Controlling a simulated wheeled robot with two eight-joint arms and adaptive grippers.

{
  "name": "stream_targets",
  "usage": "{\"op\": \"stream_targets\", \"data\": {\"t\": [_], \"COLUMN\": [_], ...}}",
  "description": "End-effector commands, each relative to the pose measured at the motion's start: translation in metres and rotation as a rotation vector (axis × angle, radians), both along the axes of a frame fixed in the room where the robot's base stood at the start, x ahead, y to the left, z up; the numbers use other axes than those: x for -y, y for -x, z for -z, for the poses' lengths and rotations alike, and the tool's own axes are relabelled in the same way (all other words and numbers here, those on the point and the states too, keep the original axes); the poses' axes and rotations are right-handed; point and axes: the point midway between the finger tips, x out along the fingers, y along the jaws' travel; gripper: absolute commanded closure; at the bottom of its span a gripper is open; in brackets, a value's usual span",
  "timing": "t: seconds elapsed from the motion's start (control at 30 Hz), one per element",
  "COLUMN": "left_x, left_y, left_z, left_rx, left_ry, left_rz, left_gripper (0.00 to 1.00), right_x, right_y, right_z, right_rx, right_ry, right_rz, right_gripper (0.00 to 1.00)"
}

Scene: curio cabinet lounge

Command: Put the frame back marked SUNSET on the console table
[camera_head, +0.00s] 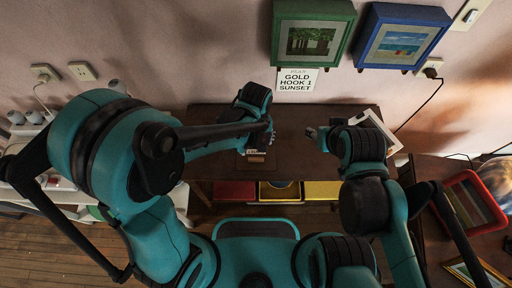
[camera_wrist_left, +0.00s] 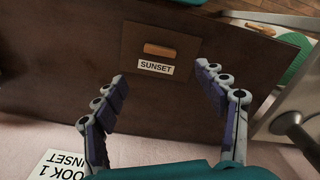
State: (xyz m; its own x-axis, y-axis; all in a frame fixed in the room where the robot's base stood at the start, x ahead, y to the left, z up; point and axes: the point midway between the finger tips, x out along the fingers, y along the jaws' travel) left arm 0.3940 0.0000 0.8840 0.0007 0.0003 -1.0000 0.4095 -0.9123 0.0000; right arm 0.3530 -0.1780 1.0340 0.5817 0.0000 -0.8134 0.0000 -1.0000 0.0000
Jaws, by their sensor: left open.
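The frame back marked SUNSET (camera_wrist_left: 188,48) is a flat brown panel with a white label and a small wooden piece on it. It lies on the dark brown console table (camera_head: 200,118). In the head view the frame back (camera_head: 257,167) shows just below my left gripper (camera_head: 269,130), partly hidden by it. In the left wrist view my left gripper (camera_wrist_left: 163,88) is open and empty, its fingers apart on the near side of the panel. My right gripper (camera_head: 313,133) is over the table's right part; its fingers are too small to judge.
A pale frame (camera_head: 385,128) stands behind my right wrist. A wall card (camera_head: 297,80) reads GOLD HOOK 1 SUNSET. Green (camera_head: 313,38) and blue (camera_head: 403,38) framed pictures hang above. Coloured bins (camera_head: 322,191) lie below the console's front edge.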

Motion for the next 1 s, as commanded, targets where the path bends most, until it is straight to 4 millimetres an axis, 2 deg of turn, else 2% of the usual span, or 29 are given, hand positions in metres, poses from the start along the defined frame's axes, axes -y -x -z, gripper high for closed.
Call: {"op": "stream_targets", "data": {"t": [0.1, 0.3, 0.43, 0.63, 0.8, 1.0], "left_x": [0.0, -0.001, -0.013, -0.064, -0.113, -0.157], "left_y": [0.0, 0.0, -0.002, -0.002, 0.01, 0.03], "left_z": [-0.012, -0.016, -0.03, -0.081, -0.12, -0.146], "left_rx": [0.0, 0.002, 0.034, 0.191, 0.363, 0.527], "left_ry": [0.0, 0.001, 0.015, 0.047, 0.023, -0.06], "left_rz": [0.0, 0.001, 0.02, 0.124, 0.232, 0.342], "left_gripper": [0.28, 0.28, 0.28, 0.28, 0.28, 0.28], "right_x": [0.0, 0.0, 0.0, 0.0, 0.0, 0.0], "right_y": [0.0, 0.0, 0.0, 0.0, 0.0, 0.0], "right_z": [-0.005, -0.005, -0.005, -0.005, -0.005, -0.005], "right_rx": [0.0, 0.0, 0.0, 0.0, 0.0, 0.0], "right_ry": [0.0, 0.0, 0.0, 0.0, 0.0, 0.0], "right_rz": [0.0, 0.0, 0.0, 0.0, 0.0, 0.0], "right_gripper": [0.55, 0.55, 0.55, 0.55, 0.55, 0.55]}}
